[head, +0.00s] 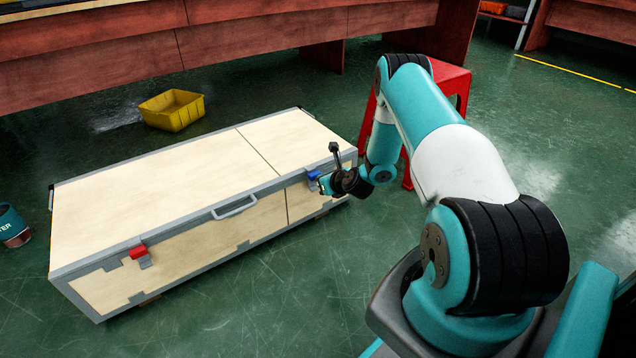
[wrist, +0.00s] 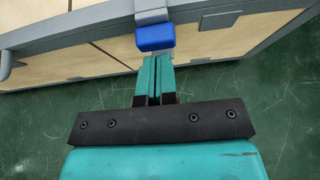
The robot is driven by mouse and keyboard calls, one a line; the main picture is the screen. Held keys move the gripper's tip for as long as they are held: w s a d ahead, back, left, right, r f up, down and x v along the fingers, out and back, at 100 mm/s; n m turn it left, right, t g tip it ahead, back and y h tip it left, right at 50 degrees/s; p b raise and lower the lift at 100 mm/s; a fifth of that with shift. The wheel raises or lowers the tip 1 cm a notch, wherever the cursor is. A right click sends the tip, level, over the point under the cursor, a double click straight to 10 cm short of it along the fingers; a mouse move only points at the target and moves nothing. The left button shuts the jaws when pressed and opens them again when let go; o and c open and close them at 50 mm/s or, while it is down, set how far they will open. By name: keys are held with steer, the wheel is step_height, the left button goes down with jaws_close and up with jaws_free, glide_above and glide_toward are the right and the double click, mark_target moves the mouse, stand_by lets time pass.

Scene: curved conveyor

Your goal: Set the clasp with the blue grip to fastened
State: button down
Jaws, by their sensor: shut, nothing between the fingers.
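A long wooden case (head: 160,208) with grey metal edging lies on the floor. Its clasp with the blue grip (head: 313,175) is on the front side near the right end, and it also shows at the top middle of the wrist view (wrist: 155,37). My gripper (head: 322,184) is at this clasp. In the wrist view its fingers (wrist: 156,62) are shut, with the tips just below the blue grip; I cannot tell whether they touch it. The grip sits below a grey metal piece at the lid edge. Whether the clasp is latched is not clear.
A clasp with a red grip (head: 138,252) and a grey handle (head: 234,207) are on the same front side. A yellow bin (head: 172,110) stands behind the case, a red stool (head: 450,80) behind my arm. The floor in front is clear.

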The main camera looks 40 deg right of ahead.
steer(key=shift+w+r+p, duration=0.35)
steer(key=shift+w+p, duration=0.2)
steer(key=shift+w, duration=0.1)
stand_by(0.3)
steer(key=p+v, duration=0.6)
steer(key=v, duration=0.7)
steer(key=shift+r, duration=0.25)
steer(key=shift+w, duration=0.1)
